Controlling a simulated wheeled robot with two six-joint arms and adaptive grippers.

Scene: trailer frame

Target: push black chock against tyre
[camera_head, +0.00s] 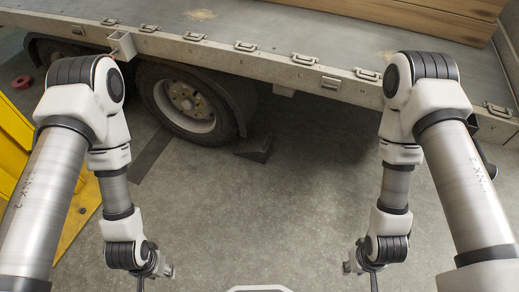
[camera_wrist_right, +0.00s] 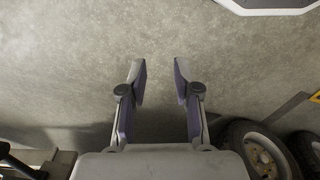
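The black chock (camera_head: 254,148) is a dark wedge on the floor, just right of the nearer trailer tyre (camera_head: 188,104) in the head view. It is close to the tyre's lower right side; I cannot tell whether they touch. The tyre also shows at the lower right of the right wrist view (camera_wrist_right: 259,152). My left gripper (camera_head: 168,271) hangs low at the left, apart from the chock, its fingers too small to read. My right gripper (camera_head: 348,267) hangs low at the right, apart from the chock. Its fingers (camera_wrist_right: 160,82) are spread and empty in the wrist view.
The trailer bed (camera_head: 260,62) with its side rail spans the top, above the wheels. A yellow object (camera_head: 15,145) stands at the left, and a red ring (camera_head: 21,82) lies on the floor behind it. The concrete floor (camera_head: 265,215) between my arms is clear.

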